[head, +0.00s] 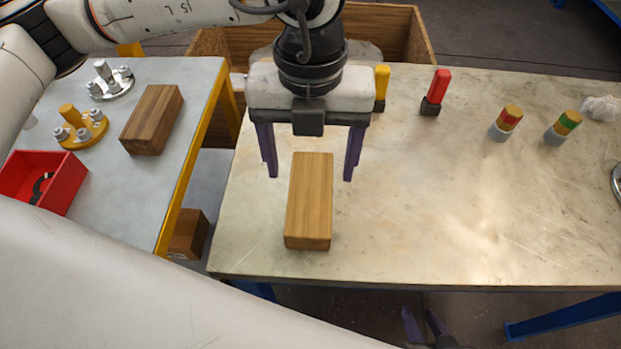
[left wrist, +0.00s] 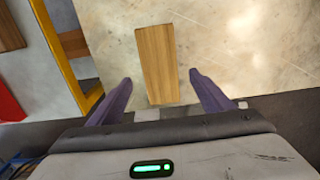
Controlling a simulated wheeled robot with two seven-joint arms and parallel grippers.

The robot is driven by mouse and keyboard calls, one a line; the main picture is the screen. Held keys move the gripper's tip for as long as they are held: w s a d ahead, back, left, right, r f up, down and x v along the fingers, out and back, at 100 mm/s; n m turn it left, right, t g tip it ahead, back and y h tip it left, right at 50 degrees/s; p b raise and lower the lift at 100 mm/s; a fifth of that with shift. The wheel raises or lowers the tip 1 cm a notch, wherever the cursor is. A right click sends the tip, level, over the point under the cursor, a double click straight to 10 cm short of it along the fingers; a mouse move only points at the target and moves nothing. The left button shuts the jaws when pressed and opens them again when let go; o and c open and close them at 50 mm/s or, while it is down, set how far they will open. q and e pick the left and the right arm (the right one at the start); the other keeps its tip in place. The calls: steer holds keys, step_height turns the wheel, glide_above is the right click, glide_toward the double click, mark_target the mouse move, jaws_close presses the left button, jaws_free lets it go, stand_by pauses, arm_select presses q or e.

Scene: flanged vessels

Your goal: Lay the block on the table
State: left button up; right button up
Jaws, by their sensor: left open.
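The light wooden block (head: 310,200) lies flat on the stone-topped table (head: 440,200), near its front left part, with its long side running front to back. It also shows in the left wrist view (left wrist: 157,62). My left gripper (head: 309,177) is open and empty. Its two purple fingers point down, one on each side of the block's far part, with a gap on both sides. In the left wrist view the fingers (left wrist: 157,82) stand apart from the block. My right gripper (head: 425,318) shows at the bottom edge, below the table's front, its fingertips slightly apart.
A side table (head: 200,80) at the left holds a darker block (head: 153,119), flanged parts (head: 80,129) and a red bin (head: 42,182). Red (head: 436,92) and yellow (head: 382,86) handled items stand at the back. Two banded pegs (head: 505,123) stand at right. The table's middle is clear.

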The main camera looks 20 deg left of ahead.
mark_target(311, 191)
arm_select(q)
steer(key=shift+r, duration=2.15)
